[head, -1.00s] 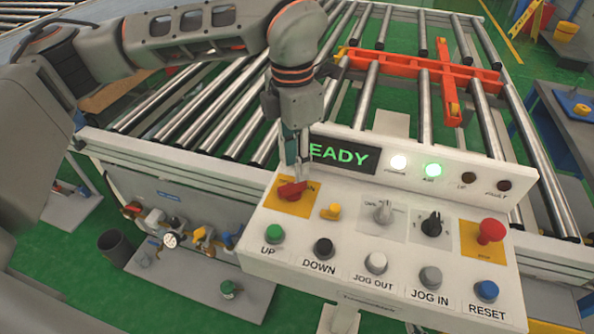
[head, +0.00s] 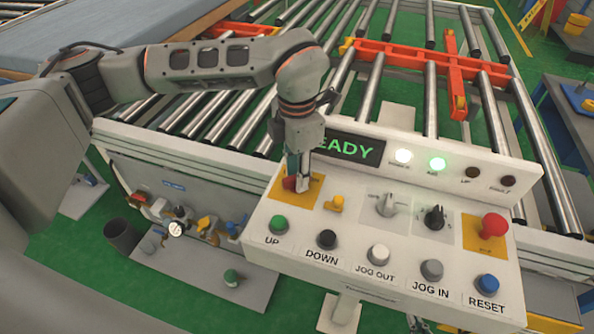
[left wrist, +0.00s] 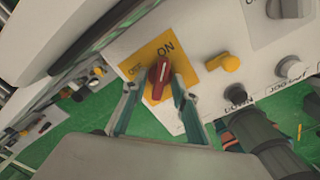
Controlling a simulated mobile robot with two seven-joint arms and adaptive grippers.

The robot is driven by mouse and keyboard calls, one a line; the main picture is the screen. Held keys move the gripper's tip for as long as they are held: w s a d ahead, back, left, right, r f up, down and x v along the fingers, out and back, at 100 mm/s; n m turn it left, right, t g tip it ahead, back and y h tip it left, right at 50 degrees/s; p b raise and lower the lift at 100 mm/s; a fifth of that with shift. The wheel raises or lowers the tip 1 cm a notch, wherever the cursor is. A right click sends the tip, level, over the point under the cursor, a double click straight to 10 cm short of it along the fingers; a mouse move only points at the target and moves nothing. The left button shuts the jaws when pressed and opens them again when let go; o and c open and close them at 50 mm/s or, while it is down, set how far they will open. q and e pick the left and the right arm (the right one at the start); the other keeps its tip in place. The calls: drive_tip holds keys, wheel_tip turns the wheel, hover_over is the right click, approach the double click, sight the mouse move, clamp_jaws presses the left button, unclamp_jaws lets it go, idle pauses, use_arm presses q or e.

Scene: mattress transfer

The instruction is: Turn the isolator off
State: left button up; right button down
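The isolator is a red rotary knob (left wrist: 159,80) on a yellow plate (left wrist: 186,72) marked OFF and ON. In the left wrist view its white-marked end points toward ON. In the head view the knob (head: 289,184) is partly hidden by my left gripper (head: 297,184), which reaches down over it from above. In the left wrist view the fingers of my left gripper (left wrist: 156,90) are apart, one on each side of the knob. A gap seems to show between fingers and knob; I cannot tell whether either touches.
The sloped white panel (head: 350,225) also carries a yellow knob (head: 334,203), a grey selector (head: 386,205), a black selector (head: 434,217), a red emergency button (head: 493,227) and a row of push buttons. A lit READY display (head: 350,148) stands behind. Rollers lie beyond.

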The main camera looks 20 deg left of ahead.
use_arm(q)
drive_tip(key=c, duration=0.7)
clamp_jaws()
